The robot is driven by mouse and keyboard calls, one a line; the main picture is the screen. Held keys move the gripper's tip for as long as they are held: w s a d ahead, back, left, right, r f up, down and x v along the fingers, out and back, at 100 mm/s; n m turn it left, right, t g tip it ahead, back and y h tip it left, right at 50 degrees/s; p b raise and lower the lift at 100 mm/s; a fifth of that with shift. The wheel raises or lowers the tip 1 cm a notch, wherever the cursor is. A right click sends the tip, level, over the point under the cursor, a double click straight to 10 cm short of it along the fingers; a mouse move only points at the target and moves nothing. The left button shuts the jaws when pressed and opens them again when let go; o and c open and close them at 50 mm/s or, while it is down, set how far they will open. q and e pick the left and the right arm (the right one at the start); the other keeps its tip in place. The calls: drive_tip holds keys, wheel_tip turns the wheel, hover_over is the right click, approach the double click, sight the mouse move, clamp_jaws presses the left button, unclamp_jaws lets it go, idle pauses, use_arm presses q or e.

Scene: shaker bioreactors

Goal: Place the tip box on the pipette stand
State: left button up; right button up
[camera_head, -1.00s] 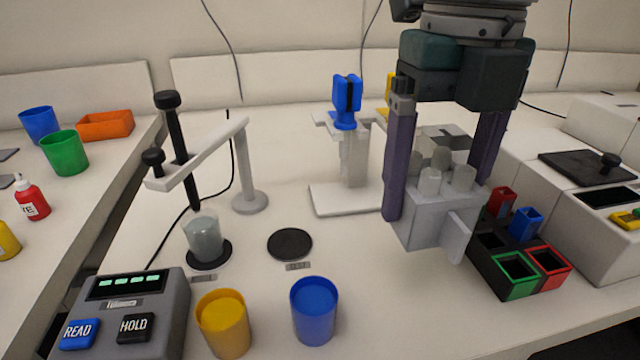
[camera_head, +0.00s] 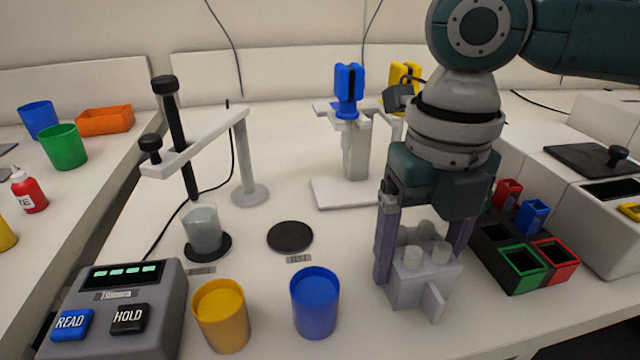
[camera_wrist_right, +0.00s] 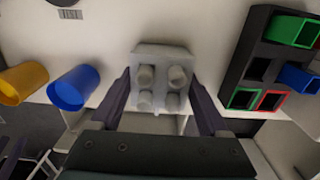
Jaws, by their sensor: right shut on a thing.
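My right gripper (camera_head: 424,262) points down and is shut on a pale grey box (camera_head: 407,291), which I take to be the tip box. Several short round caps stand on its top, and a thin fin sticks out at its front. The box also shows between the fingers in the right wrist view (camera_wrist_right: 160,55). It is upright, low over the table's front right; I cannot tell if it touches the table. The white stand (camera_head: 355,160) at the back holds a blue pipette (camera_head: 348,88) and a yellow one (camera_head: 404,72); my arm partly hides it. My left gripper is out of view.
A black rack (camera_head: 497,262) with green, red and blue bins stands close to the box's right. A blue cup (camera_head: 315,303) and yellow cup (camera_head: 221,316) stand to its left. A black disc (camera_head: 290,237) lies between cups and stand. The table before the stand is clear.

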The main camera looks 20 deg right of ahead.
drive_tip(key=o, duration=1.3)
wheel_tip(320, 180, up, 12)
drive_tip(key=shift+r+p, duration=0.15)
drive_tip(key=shift+p, duration=0.75)
drive_tip(key=shift+a, duration=0.1)
